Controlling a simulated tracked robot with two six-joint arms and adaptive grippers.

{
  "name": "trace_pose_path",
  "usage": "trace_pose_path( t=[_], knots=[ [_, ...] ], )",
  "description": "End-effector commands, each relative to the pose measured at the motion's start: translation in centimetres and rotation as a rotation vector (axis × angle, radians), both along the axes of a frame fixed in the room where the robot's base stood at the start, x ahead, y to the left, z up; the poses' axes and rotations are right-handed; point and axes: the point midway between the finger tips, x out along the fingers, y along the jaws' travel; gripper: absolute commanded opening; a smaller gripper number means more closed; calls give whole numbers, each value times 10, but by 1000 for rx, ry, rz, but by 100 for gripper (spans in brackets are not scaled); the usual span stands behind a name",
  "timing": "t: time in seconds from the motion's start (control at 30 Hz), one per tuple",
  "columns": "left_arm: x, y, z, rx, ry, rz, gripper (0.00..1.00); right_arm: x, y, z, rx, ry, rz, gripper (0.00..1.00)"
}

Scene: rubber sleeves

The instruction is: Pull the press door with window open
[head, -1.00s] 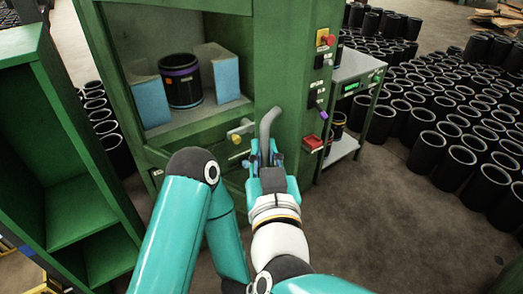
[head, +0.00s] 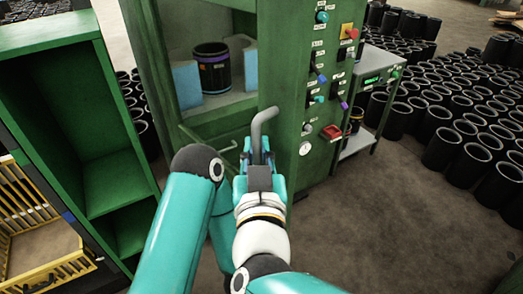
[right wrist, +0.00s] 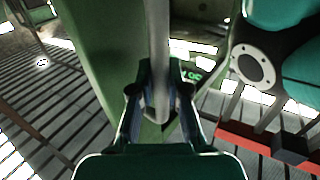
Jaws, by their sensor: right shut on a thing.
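The green press (head: 290,60) stands ahead, with its window (head: 190,35) on the front. A black sleeve (head: 213,72) between pale blue blocks (head: 186,85) shows through it. I cannot tell how far the door stands open. My right gripper (head: 257,150) is in front of the press, shut on a bent grey bar handle (head: 263,122) that sticks up above its fingers. In the right wrist view the handle (right wrist: 158,45) runs between the two fingers of the gripper (right wrist: 158,95). Its lower mount is hidden. My left gripper is not in view.
A control panel (head: 325,75) with knobs, a gauge (head: 305,148) and a red box (head: 331,132) is right of the handle. A side table (head: 375,80) and many black sleeves (head: 450,120) stand farther right. An open green shelf (head: 85,120) and a yellow crate (head: 50,270) are at left.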

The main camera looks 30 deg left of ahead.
Motion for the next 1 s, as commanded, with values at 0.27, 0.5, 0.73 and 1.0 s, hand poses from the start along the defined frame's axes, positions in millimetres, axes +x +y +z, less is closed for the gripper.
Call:
trace_pose_path(
  t=[0.27,0.5,0.73,1.0],
  knots=[
    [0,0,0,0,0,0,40,0,0,0,-2,-1,0,41],
    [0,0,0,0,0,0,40,1,-1,0,-1,-2,-2,41],
    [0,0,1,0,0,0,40,1,-1,14,2,-2,-2,41],
    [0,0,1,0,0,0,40,0,-2,63,7,-5,-3,41]
  ],
)
